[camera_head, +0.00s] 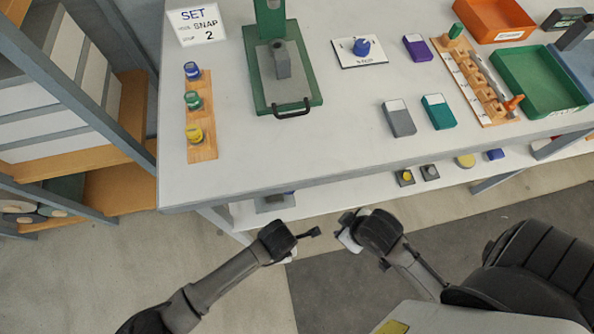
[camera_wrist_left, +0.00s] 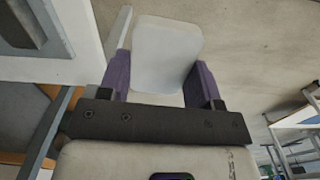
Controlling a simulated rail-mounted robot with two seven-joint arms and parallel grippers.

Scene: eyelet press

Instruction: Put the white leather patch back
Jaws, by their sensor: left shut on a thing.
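In the left wrist view a white rounded-square leather patch (camera_wrist_left: 167,52) sits between the two purple fingers of my left gripper (camera_wrist_left: 162,80), which is shut on it. In the head view my left gripper (camera_head: 291,257) is in front of the table, below its front edge; only a small pale part shows there and the patch cannot be made out clearly. My right gripper (camera_head: 348,240) is close by to the right, also in front of the table, with its fingers mostly hidden by the wrist.
The white table (camera_head: 330,140) carries a green press (camera_head: 282,65), a wooden strip (camera_head: 201,145) with coloured tools, grey (camera_head: 398,122) and teal (camera_head: 438,112) blocks, and green (camera_head: 540,85) and orange (camera_head: 495,18) trays. A lower shelf (camera_head: 340,205) runs beneath. Its front-middle top is clear.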

